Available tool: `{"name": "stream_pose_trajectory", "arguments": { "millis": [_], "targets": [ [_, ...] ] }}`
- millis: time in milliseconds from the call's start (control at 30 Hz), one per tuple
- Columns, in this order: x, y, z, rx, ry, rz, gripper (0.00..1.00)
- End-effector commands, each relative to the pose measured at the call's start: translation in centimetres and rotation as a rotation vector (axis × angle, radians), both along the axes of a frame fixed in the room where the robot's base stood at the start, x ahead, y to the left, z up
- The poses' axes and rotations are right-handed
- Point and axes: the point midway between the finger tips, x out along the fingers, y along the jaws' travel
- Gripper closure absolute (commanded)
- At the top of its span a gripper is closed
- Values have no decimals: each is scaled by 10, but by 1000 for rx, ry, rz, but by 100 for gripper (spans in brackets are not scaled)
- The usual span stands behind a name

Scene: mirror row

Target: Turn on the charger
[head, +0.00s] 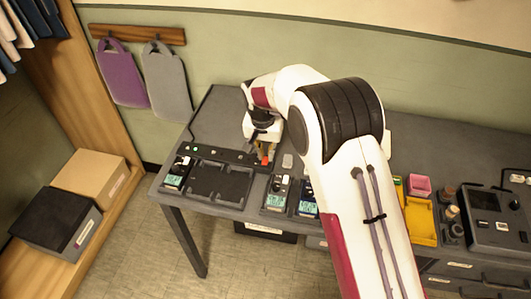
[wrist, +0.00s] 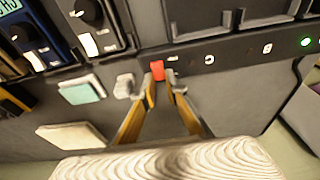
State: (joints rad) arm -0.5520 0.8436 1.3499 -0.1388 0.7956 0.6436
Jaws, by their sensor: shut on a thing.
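The charger is a dark unit with an empty black bay tray (head: 219,181) and a dark strip (head: 225,155) behind it. The strip carries a lit green light (wrist: 305,42) and several pale symbols. A red switch (wrist: 157,69) stands at the strip's other end. My gripper (head: 266,157) points down at that end. In the wrist view my gripper (wrist: 160,82) has its yellow-and-black fingertips close together, one on each side of the red switch. Its fingers seem shut on the switch. A pale grained surface at the bottom edge hides the finger bases.
Small devices with lit displays stand left (head: 176,172) and right (head: 277,191) of the tray. A pale green pad (wrist: 82,91) and a cream block (wrist: 71,136) lie near the fingers. A yellow tray (head: 420,221) is farther right, beyond my arm.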

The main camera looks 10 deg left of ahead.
Motion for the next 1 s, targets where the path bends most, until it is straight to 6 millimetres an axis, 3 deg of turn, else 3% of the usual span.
{"name": "stream_pose_trajectory", "arguments": {
  "millis": [667,700,767,1000],
  "targets": [
    [4,-2,0,1,85,1,100],
    [4,-2,0,1,85,1,85],
    [4,-2,0,1,85,1,71],
    [3,-1,0,2,86,1,71]
  ]
}}
